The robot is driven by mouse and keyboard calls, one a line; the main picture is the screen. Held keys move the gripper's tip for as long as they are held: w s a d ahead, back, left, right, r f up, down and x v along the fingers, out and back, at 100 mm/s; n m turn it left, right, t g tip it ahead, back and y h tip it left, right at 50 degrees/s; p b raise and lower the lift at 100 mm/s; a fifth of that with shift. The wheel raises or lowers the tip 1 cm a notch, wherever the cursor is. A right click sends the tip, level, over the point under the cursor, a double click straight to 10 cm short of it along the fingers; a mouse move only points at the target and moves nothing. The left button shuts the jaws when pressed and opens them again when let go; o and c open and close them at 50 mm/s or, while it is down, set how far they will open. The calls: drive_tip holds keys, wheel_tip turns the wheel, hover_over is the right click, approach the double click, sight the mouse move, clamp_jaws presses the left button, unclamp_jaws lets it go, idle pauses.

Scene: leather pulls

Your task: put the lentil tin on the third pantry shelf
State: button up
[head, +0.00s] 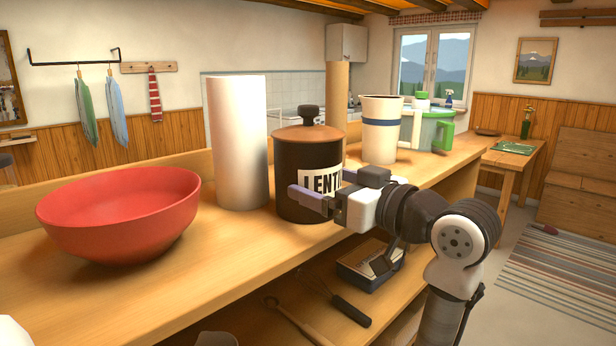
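The lentil tin (294,165) is a dark, round canister with a brown lid and black knob. It stands upright on the wooden top board (225,262), between a white cylinder and a cream jug. A white label with the letters "LENTI" shows, partly covered by my gripper. My gripper (318,194) is in front of the tin's right side, reaching in from the right at about mid-height. One purple-grey finger overlaps the tin's front in the picture.
A red bowl (120,215) and white cylinder (238,140) stand left of the tin. A lower shelf holds a scale-like box (367,268), a whisk (345,306) and a wooden spoon (285,312).

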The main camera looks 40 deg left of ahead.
drive_tip(key=c, duration=0.9)
drive_tip(key=shift+r, duration=0.2)
wheel_tip(320, 180, up, 20)
drive_tip(key=shift+f+b, duration=0.15)
drive_tip(key=shift+b, duration=0.2)
